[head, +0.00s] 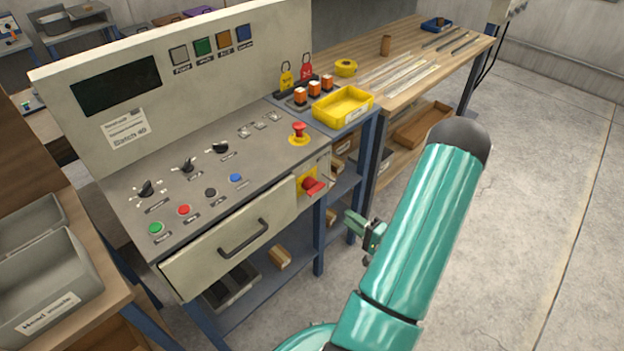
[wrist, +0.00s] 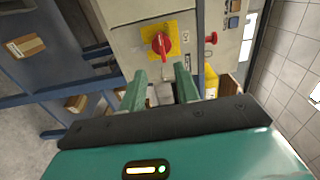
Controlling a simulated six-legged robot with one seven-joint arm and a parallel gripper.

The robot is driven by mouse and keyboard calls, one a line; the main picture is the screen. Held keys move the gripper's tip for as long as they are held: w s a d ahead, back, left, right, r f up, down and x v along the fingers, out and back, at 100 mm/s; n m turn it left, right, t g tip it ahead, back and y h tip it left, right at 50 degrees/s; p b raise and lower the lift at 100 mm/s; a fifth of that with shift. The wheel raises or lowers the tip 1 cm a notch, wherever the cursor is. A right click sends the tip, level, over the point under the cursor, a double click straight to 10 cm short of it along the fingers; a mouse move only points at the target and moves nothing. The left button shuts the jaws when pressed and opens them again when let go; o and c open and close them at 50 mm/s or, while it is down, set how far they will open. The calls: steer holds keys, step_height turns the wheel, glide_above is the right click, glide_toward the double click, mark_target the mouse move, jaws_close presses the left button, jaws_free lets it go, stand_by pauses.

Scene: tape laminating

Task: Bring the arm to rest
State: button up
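My gripper (wrist: 160,88) shows in the wrist view with its two green fingers apart and nothing between them. It faces the side of the control console, where a red rotary switch on a yellow plate (wrist: 160,42) sits just beyond the fingertips; I see no contact. In the head view my teal arm reaches up and bends over at the right, and my gripper (head: 352,222) shows partly behind it, below and right of the red switch (head: 311,185). The console (head: 180,160) stands left of the arm.
A yellow tray (head: 343,105) and orange-topped items (head: 314,89) stand on the side shelf near the console. A red emergency button (head: 299,130) is on the panel. A wooden workbench (head: 440,62) stands behind. The floor (head: 545,200) on the right is clear.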

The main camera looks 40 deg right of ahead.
steer(key=w+a+r+n+g+y, duration=0.5)
steer(key=a+r, duration=0.3)
steer(key=a, duration=0.4)
steer(key=w+a+r+n+g+y, duration=0.3)
steer(key=a+r+n+g+y, duration=0.4)
steer(key=a, duration=0.4)
steer(key=s+a+r+n+h, duration=0.2)
steer(key=s+a+r+h, duration=0.2)
steer(key=a+r+h, duration=0.2)
steer(key=s+a+r+n+h, duration=0.3)
steer(key=s+a+r+h, duration=0.2)
steer(key=r, duration=0.6)
steer(key=shift+a+n+h, duration=0.3)
steer(key=shift+a+h, duration=0.25)
steer(key=shift+h, duration=0.25)
steer(key=shift+d, duration=0.2)
